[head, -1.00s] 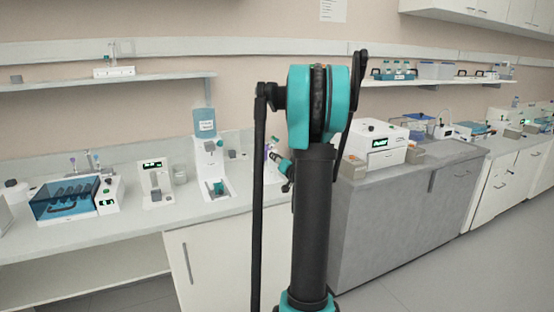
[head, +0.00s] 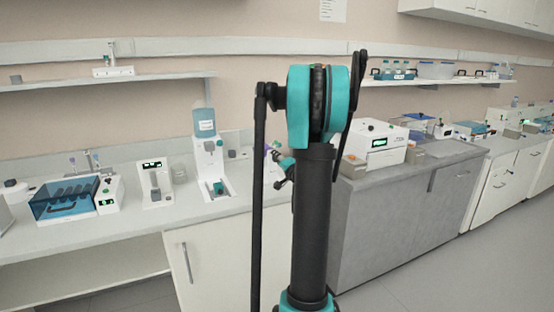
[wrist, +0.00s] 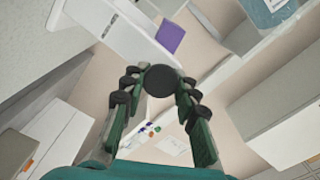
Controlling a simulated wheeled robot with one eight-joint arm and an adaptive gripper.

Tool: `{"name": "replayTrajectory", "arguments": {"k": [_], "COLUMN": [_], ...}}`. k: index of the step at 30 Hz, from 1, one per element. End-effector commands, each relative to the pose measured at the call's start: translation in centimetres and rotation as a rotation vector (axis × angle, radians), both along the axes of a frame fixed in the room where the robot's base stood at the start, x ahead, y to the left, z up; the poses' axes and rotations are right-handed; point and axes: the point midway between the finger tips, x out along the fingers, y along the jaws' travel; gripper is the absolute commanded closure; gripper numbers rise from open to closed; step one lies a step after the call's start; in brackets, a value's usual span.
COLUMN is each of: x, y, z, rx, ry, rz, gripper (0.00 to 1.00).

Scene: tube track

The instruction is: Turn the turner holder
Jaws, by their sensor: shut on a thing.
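In the wrist view my gripper (wrist: 159,84) has its two dark green fingers closed on a dark round knob (wrist: 159,80). The knob sits between the fingertips and its round face is towards the camera. The body behind the knob is hidden, so I cannot tell how it joins the turner holder. In the head view my teal and black wrist (head: 284,168) shows beside my arm column, above the right end of the left bench. My arm hides most of that spot, and the fingertips are not clear there.
A purple block (wrist: 171,37) on a white device (wrist: 120,25) lies beyond the fingertips. A white device with a blue container (head: 204,122) stands left of my arm. A white box device (head: 375,143) stands on the grey cabinet to the right. The floor at lower right is clear.

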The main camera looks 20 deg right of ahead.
Motion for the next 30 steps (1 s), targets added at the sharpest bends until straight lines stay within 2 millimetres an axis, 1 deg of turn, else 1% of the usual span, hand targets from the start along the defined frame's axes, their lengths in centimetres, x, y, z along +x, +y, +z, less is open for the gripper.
{"name": "replayTrajectory", "arguments": {"k": [30], "x": [-0.05], "y": [-0.13], "z": [-0.20], "rx": [0.506], "ry": [0.017], "rz": [-0.002], "gripper": [1.00]}}
